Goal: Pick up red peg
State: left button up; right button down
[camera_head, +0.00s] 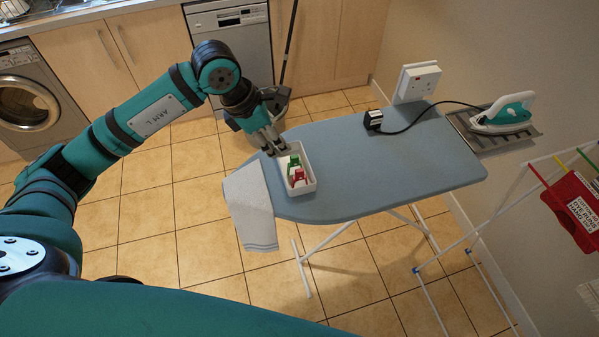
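A red peg (298,175) lies in a small white tray (302,190) on the left end of the ironing board. A green peg (294,160) lies just behind it in the same tray. My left gripper (276,152) points down at the tray's left rim, up and to the left of the red peg. Its fingers look apart, with nothing seen between them. The red peg is clear of the fingers in this view. My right gripper is out of view.
The blue ironing board (380,175) has free room right of the tray. A striped towel (250,205) hangs over its left end. A white socket box (416,82), a black plug (373,119) and an iron (503,114) are farther right, beside a drying rack (478,235).

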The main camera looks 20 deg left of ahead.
aim_at(299, 170)
pick_arm(q)
jog(key=p+x, duration=0.2)
jog(key=x, duration=0.6)
jog(key=shift+w+d+f+p, duration=0.1)
jog(key=shift+d+f+p, duration=0.1)
jog(key=shift+p, duration=0.1)
jog(key=p+x, duration=0.3)
jog(key=x, duration=0.1)
jog(key=shift+d+f, duration=0.2)
jog(key=shift+f, duration=0.45)
jog(key=shift+c, duration=0.4)
